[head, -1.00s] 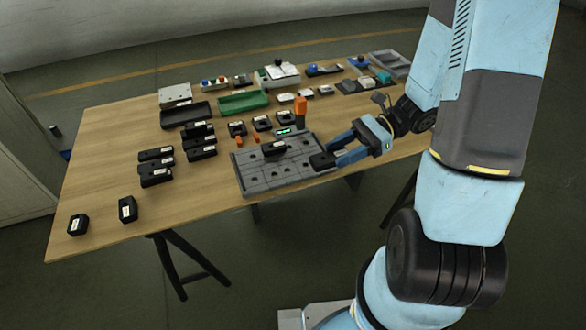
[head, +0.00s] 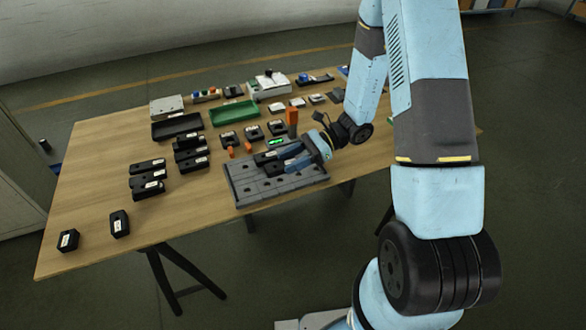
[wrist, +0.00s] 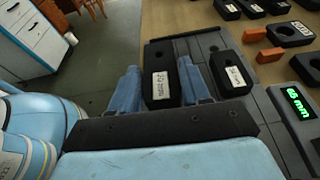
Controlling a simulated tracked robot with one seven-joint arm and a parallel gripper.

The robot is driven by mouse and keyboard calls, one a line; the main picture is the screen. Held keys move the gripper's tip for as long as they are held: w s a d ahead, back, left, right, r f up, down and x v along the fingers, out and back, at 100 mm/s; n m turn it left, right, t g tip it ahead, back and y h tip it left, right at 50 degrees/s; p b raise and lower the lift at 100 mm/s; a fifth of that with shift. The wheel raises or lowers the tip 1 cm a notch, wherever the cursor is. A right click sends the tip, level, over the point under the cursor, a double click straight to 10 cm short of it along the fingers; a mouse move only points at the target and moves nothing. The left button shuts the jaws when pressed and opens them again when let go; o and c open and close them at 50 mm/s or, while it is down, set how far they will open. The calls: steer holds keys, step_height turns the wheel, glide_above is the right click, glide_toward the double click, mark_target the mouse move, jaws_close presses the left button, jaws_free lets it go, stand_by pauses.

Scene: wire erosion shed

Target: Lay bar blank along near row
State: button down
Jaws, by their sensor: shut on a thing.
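My gripper (wrist: 160,92) is shut on a black bar blank with a white label (wrist: 160,75), one blue finger along each side. In the head view my gripper (head: 285,160) is over the grey slotted fixture (head: 250,190), which also shows in the wrist view (wrist: 272,118). A second black labelled bar (wrist: 231,75) lies on the fixture beside and roughly parallel to the held one, on the side of the green display (wrist: 297,104). The held bar is on the nearer side. Whether it touches the fixture is hard to tell.
Several black blocks stand on the table left of the fixture (head: 148,175). Orange pieces (head: 292,116) and more black blocks (head: 252,132) stand close behind it. A green tray (head: 234,112) and a black tray (head: 178,127) lie farther back.

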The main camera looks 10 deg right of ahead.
mark_target(289, 176)
steer(key=shift+w+a+f, duration=0.2)
steer(key=shift+f, duration=0.2)
steer(key=shift+w+a+f, duration=0.15)
steer(key=shift+a+f, duration=0.05)
steer(key=shift+f, duration=1.5)
steer(key=shift+f, duration=0.25)
